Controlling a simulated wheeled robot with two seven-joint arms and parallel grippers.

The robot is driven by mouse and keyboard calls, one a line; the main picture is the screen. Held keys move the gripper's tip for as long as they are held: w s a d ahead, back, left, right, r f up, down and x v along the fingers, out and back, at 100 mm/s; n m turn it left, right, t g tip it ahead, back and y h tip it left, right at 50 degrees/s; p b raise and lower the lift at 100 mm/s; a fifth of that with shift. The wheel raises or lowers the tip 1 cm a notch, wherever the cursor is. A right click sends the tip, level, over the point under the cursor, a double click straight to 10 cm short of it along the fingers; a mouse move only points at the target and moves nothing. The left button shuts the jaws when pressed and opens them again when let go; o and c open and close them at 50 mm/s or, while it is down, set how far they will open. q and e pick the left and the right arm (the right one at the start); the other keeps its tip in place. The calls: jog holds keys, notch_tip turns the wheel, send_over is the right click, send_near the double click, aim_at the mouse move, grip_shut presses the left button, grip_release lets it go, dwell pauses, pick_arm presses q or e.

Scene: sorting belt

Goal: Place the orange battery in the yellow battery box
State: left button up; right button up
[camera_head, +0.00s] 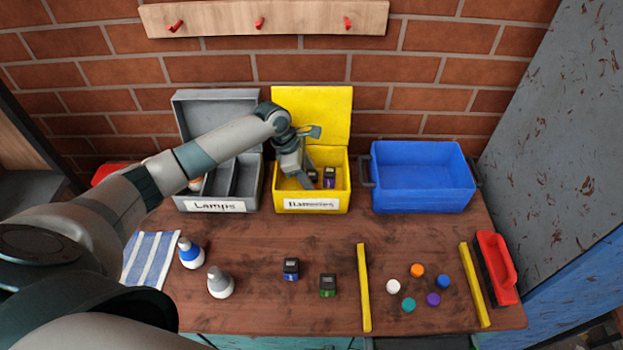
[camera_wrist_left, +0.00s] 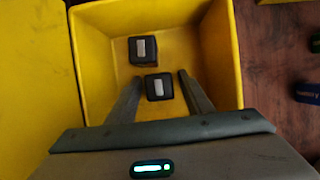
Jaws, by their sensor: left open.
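The yellow battery box (camera_head: 347,200), labelled "Batteries", stands open with its lid up at the back. My left gripper (camera_head: 309,177) reaches down into it with its fingers apart. Two dark batteries stand inside: one (camera_head: 313,175) beside the fingers, partly hidden, and one with a purple band (camera_head: 329,178) to its right. The left wrist view shows one battery (camera_wrist_left: 158,87) between the open fingers, with gaps at both sides, and the other (camera_wrist_left: 143,50) beyond the fingertips. The orange band cannot be made out clearly; the battery by the fingers may be the orange one.
A grey "Lamps" box (camera_head: 215,206) stands left and a blue crate (camera_head: 422,190) right. A blue battery (camera_head: 291,269) and a green battery (camera_head: 328,285) stand on the table. Two bulbs (camera_head: 220,282) are at the left; yellow bars (camera_head: 364,288) and several coloured discs (camera_head: 417,270) at the right.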

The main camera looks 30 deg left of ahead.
pick_arm(q)
jog(key=shift+r, duration=0.2)
jog(key=b+v, duration=0.1)
jog(key=v, duration=1.1)
jog(key=shift+b, duration=0.4)
dwell(0.6)
